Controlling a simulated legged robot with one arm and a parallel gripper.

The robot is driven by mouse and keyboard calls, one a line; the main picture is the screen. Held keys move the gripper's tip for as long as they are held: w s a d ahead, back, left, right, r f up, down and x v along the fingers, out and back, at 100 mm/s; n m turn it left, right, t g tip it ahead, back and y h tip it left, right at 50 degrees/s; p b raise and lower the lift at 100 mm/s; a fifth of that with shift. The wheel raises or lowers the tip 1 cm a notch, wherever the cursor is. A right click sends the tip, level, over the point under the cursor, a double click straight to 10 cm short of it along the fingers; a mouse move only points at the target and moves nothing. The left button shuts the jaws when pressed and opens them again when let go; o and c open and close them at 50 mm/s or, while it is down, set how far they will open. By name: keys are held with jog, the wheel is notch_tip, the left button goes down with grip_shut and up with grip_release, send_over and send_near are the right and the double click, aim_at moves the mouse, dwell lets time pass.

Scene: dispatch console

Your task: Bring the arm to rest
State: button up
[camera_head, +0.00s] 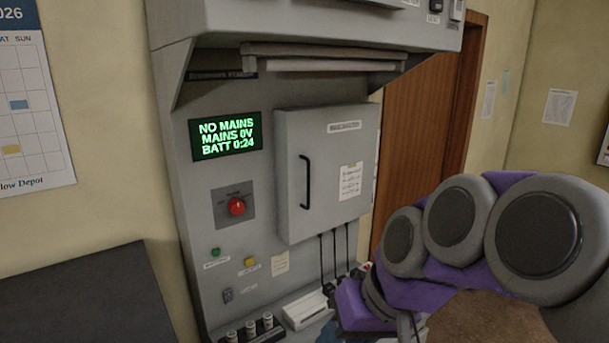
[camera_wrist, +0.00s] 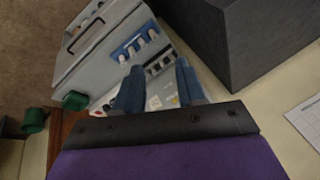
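My arm, purple and grey with large round joints, comes in from the lower right in the head view and covers the console's lower right. My gripper (camera_wrist: 158,85) shows in the wrist view with two blue fingers spread apart and nothing between them. Part of the console front lies beyond the fingers. In the head view the fingers are mostly hidden or out of frame. The grey dispatch console (camera_head: 185,235) stands upright against the wall. Its green screen (camera_head: 226,135) reads NO MAINS, MAINS 0V, BATT 0:24.
The console has a shut cabinet door (camera_head: 345,185) with a black handle, a red knob (camera_head: 236,206) and green and yellow buttons. A dark box-like block (camera_head: 85,300) stands at left. A brown wooden door (camera_head: 425,125) is behind. Green round objects (camera_wrist: 35,120) show in the wrist view.

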jog(key=s+d+f+m+g+h+b, duration=0.1)
jog(key=s+d+f, duration=0.3)
jog(key=s+f, duration=0.4)
jog(key=s+d+f+m+g+h+b, duration=0.1)
jog(key=s+d+f+g+h+b, duration=0.1)
jog(key=s+f, duration=0.7)
notch_tip(320, 180, down, 5)
jog(key=d+g+h, duration=0.1)
jog(key=d, duration=0.1)
jog(key=shift+d+m+b, duration=0.3)
jog(key=shift+d+b, duration=0.05)
jog(key=shift+d, duration=0.05)
jog(key=shift+c, duration=0.2)
